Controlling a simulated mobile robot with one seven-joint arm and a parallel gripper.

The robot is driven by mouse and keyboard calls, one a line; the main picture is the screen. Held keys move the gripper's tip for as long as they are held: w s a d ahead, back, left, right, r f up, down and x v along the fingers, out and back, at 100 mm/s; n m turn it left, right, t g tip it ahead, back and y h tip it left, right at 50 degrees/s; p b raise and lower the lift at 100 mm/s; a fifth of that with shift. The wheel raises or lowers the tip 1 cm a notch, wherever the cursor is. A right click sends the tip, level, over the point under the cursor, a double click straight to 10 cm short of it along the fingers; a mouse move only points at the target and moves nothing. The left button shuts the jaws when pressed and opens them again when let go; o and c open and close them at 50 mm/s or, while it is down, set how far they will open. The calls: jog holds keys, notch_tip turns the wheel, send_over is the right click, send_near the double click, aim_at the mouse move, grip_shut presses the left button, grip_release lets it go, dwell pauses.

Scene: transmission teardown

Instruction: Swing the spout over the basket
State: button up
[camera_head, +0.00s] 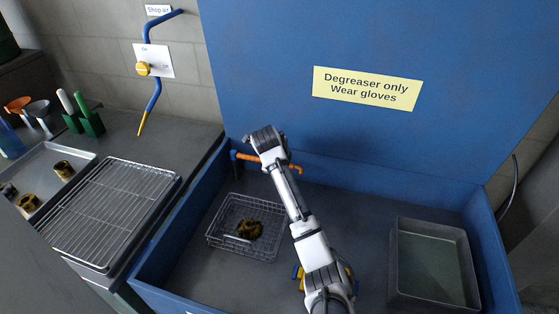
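The spout (276,163) appears to be the orange pipe running left to right near the back wall of the blue wash tub, with a blue end at its left. The wire basket (218,232) stands on the tub floor, nearer than the spout, and holds a dark yellowish part (249,228). My arm crosses the tub, and its far end, with my gripper (265,140), is over the spout and hides part of it. The fingers are not visible, so I cannot tell whether they touch the spout or are open.
A grey tray (398,287) stands at the tub's right. Blue and yellow pieces (298,275) show beside my lower arm. The tub's walls (182,213) bound the space. A wire rack (110,213) and a metal tray (75,153) are on the left bench.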

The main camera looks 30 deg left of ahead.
jog(key=shift+c, duration=0.5)
grip_shut()
jog(key=shift+a, duration=0.15)
